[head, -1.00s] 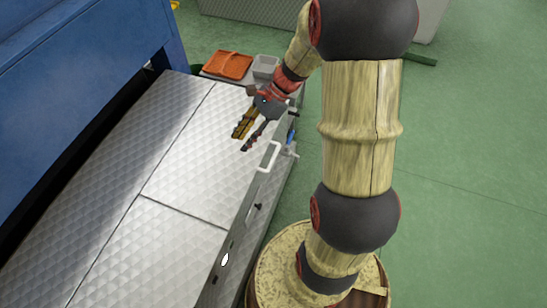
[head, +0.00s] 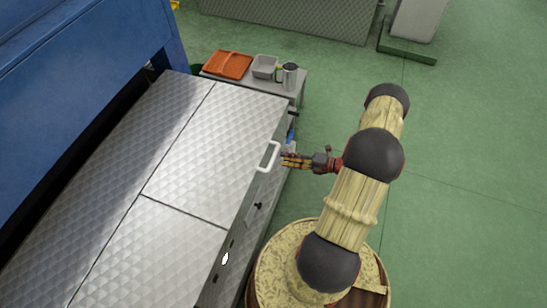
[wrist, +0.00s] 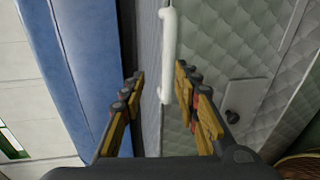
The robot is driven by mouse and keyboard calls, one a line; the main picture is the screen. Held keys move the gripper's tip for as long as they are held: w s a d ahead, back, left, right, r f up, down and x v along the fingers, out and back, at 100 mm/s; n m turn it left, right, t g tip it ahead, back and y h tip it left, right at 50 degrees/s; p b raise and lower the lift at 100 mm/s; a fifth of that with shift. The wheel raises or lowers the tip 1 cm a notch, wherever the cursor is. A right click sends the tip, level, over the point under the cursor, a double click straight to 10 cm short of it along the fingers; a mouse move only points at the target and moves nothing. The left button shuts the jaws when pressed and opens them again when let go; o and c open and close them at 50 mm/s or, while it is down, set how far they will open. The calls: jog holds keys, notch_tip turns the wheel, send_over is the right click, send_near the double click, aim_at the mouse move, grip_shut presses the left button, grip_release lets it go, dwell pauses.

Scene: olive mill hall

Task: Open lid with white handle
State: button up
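The lid (head: 215,145) is a diamond-plate metal panel on top of a long low machine in the head view. Its white handle (head: 268,157) is a bar on the lid's right edge. My gripper (head: 285,160) is just right of the handle and points left at it. In the wrist view the fingers (wrist: 160,82) are open, with the white handle (wrist: 167,50) lined up between and beyond their tips. I cannot tell whether a finger touches it. The lid lies flat and closed.
A second metal panel (head: 150,255) lies nearer. A black knob (head: 258,205) is on the machine's side. A small table behind the machine holds an orange tray (head: 228,64), a grey container (head: 265,66) and a metal jug (head: 289,76). Blue housing (head: 80,75) rises left. Green floor is clear right.

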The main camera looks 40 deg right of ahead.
aim_at(274, 158)
jog(key=shift+m+t+h, duration=0.3)
jog(key=shift+m, duration=0.3)
jog(key=x, duration=0.2)
jog(key=f+b+x, duration=0.1)
jog(key=x, duration=0.2)
jog(key=b+x, duration=0.1)
jog(key=x, duration=0.1)
jog(key=shift+f, duration=0.35)
jog(key=shift+c, duration=0.5)
grip_shut()
